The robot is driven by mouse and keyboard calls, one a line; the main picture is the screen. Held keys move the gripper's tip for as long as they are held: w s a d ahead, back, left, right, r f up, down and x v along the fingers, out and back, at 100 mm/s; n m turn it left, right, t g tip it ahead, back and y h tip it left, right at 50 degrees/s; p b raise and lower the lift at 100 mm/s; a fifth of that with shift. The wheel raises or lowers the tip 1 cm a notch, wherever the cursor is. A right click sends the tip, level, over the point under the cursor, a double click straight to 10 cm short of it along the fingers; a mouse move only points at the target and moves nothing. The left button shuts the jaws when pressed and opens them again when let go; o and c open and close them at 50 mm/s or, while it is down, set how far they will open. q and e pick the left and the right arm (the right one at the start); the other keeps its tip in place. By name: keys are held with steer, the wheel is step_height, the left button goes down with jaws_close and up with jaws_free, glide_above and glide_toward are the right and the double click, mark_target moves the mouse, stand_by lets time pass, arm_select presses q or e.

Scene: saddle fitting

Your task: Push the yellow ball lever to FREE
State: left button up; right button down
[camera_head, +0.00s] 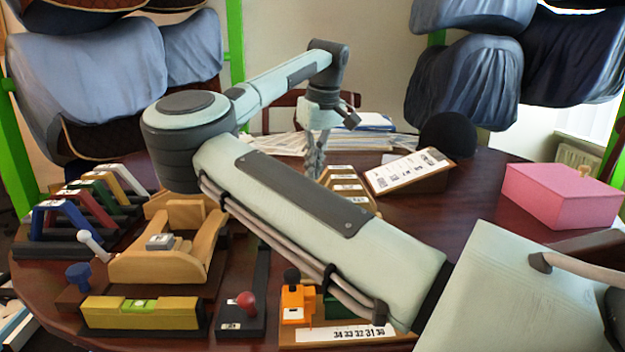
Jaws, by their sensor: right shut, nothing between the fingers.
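I cannot make out a yellow ball lever or a FREE mark; part of the table is hidden behind my right arm. The ball levers I see are a red one (247,301) on a dark base at the front, a black one (291,275) on an orange block, and a white one (92,244) at the left. My right gripper (314,172) is shut and empty. It points down at the back middle of the table, by a tan rack with white labels (345,187). My left gripper is not in view.
A wooden saddle tree (165,266) and a yellow level (140,312) stand front left, with coloured arches (78,208) behind. A pink box (562,195) is at right. Bare table (455,205) lies between.

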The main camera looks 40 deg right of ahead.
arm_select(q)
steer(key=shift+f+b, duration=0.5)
arm_select(e)
steer(key=shift+f, duration=0.9)
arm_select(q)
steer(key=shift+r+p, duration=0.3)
arm_select(e)
steer(key=shift+r, duration=0.3)
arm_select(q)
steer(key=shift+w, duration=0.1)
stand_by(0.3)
